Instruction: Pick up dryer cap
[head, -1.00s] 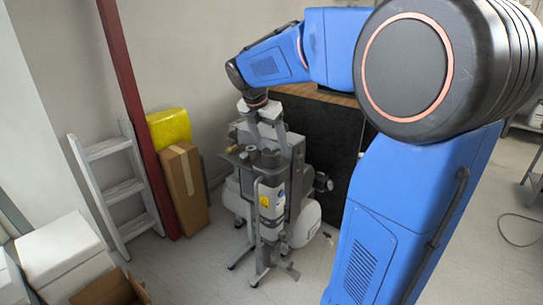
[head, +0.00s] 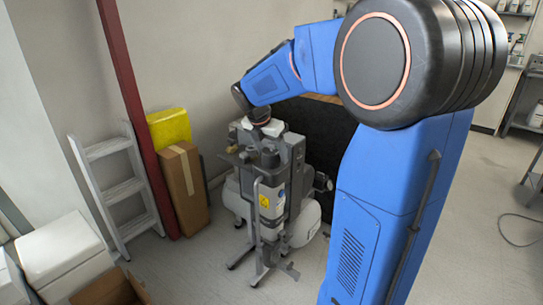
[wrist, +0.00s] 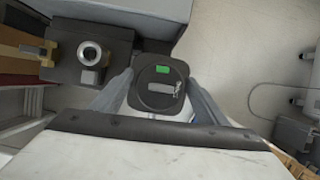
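The dryer cap (wrist: 159,99) is a dark, rounded-square piece with a green label and a small grey part on top, in the middle of the wrist view. My gripper (wrist: 160,80) has one finger on each side of the cap, close to its edges; I cannot tell whether they touch it. The fingers stand apart and do not look closed on it. In the head view my gripper (head: 264,144) points down over the top of the grey dryer column (head: 270,200) on the compressor, and its fingertips are hard to make out there.
A grey box with a round port (wrist: 91,54) sits left of the cap in the wrist view. A black panel (head: 335,135) stands behind the compressor. A cardboard box (head: 184,188), a white ladder (head: 120,185) and a red post (head: 130,110) stand to the left.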

